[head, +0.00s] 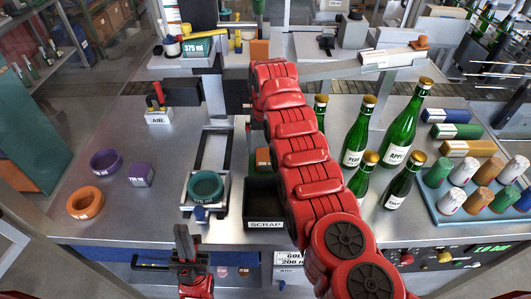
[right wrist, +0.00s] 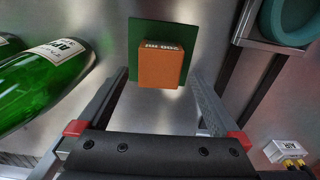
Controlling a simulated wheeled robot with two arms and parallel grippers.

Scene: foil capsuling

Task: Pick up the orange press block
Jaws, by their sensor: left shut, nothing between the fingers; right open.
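The orange press block (right wrist: 160,68) sits on a green square pad (right wrist: 134,40) in the right wrist view, with lettering on one face. In the head view an orange block (head: 263,157) shows beside my right arm, partly hidden by it. My right gripper (right wrist: 160,80) is open, with one finger on each side of the block and the block between their far ends in the picture; I cannot tell whether they touch it. My left gripper (head: 183,240) is shut and empty at the front edge of the table, well away from the block.
A black scrap bin (head: 264,208) stands in front of the block. A teal ring (head: 205,187) sits on a fixture to the left. Green bottles (head: 357,138) stand close right of my right arm.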

